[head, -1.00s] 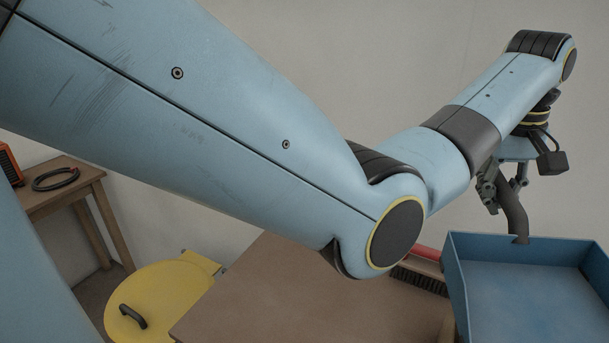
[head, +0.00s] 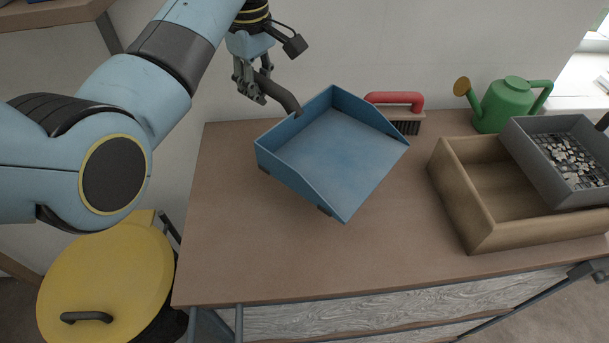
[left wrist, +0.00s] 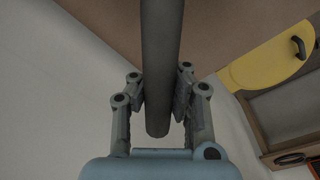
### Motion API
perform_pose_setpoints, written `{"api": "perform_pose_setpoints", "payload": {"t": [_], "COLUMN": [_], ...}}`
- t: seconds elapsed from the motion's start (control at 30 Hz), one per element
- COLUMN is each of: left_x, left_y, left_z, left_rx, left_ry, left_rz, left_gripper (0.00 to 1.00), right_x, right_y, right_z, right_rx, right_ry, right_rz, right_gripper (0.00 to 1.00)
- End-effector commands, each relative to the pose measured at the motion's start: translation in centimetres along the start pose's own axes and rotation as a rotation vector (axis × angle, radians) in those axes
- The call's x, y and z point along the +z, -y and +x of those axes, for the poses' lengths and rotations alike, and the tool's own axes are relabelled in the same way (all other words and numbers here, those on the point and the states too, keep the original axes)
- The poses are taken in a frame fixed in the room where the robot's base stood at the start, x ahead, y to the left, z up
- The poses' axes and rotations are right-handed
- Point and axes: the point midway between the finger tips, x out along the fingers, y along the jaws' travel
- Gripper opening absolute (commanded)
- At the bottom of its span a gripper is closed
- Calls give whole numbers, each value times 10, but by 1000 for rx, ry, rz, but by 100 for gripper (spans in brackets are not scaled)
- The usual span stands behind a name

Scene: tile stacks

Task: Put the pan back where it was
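The pan is a blue dustpan (head: 340,150) with raised side walls and a dark curved handle (head: 283,97). In the head view it is over the left part of the table, its open edge toward the lower right. Whether its underside touches the table I cannot tell. My left gripper (head: 258,90) is shut on the handle at the pan's upper left. In the left wrist view the handle (left wrist: 162,60) runs between the two fingers (left wrist: 160,105), its end near the palm. My right gripper is not in view.
A red-handled brush (head: 395,103) and a green watering can (head: 505,104) stand at the back of the brown table (head: 225,240). A wooden box (head: 470,225) and a grey bin of scraps (head: 545,165) are at right. A yellow lidded bin (head: 105,275) stands left. The front-left tabletop is clear.

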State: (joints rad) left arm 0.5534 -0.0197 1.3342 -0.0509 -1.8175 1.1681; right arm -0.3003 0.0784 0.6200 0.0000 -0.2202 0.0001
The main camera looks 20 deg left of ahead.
Motion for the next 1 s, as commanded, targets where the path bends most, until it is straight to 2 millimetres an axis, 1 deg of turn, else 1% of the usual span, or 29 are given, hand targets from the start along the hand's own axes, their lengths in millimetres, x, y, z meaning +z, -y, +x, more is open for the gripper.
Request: {"api": "perform_pose_setpoints", "payload": {"t": [0.1,0.23,0.37,0.5,0.57,0.67,0.83,0.87,1.0], "left_x": [2,3,4,5,5,6,5,5,5], "left_y": [3,4,4,5,5,6,5,6,6], "left_z": [23,45,58,79,87,93,94,94,94], "left_rx": [-6,-5,-2,-4,-4,-2,-1,-3,-3], "left_ry": [3,2,1,2,2,1,0,0,0], "left_rz": [0,1,1,1,1,1,1,1,1], "left_gripper": [0,0,0,0,0,0,0,3,22], "right_x": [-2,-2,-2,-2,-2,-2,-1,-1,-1], "right_y": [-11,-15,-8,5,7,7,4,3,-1], "right_z": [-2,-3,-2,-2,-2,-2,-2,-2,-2], "right_rx": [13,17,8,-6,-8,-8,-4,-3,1], "right_ry": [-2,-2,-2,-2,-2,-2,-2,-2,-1], "right_rz": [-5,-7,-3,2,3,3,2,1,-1], "right_gripper": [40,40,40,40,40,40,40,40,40]}}
